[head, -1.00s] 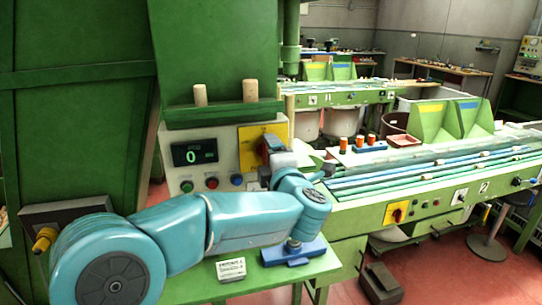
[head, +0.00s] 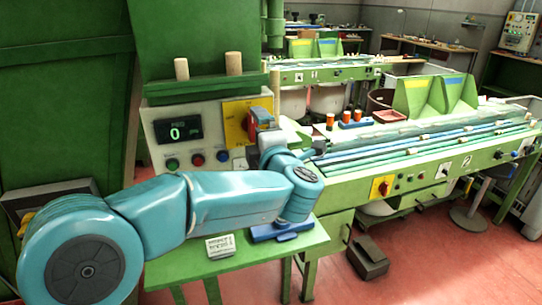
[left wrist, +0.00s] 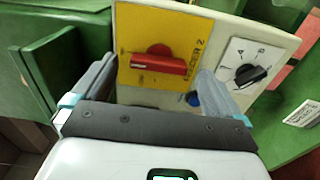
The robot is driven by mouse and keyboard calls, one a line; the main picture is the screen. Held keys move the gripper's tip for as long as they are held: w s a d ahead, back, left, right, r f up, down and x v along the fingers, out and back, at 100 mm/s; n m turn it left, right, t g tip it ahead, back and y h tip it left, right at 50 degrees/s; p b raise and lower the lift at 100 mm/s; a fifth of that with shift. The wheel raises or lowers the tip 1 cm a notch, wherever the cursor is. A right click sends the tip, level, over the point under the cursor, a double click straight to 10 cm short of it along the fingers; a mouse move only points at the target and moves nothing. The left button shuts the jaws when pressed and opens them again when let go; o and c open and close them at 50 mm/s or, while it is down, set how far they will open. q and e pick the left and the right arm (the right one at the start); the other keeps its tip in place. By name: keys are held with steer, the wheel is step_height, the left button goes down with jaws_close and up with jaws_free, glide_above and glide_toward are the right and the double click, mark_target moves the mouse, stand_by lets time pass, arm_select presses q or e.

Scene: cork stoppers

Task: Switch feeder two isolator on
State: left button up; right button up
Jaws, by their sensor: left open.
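The feeder two isolator is a red rotary handle (left wrist: 160,63) on a yellow plate (left wrist: 185,30) lettered FEEDER 2 in the left wrist view. The handle lies nearly level across that picture. My left gripper (left wrist: 157,82) is open, its fingers apart to the left and right of the handle, with nothing held. Whether they touch it I cannot tell. In the head view the yellow plate (head: 235,112) is on the right of the control panel (head: 190,125), and my left gripper (head: 268,140) is in front of its right side. My right gripper is not in view.
A black rotary switch (left wrist: 250,74) on a white plate is right of the yellow plate. Push buttons (head: 197,160) and a display (head: 174,130) reading 0 are on the panel. Another red knob (head: 381,187) is on the conveyor side. A green table (head: 200,262) is below.

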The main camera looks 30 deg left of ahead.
arm_select(q)
steer(key=b+v, duration=0.3)
steer(key=v, duration=1.1)
steer(key=shift+s, duration=0.2)
steer(key=shift+d, duration=0.1)
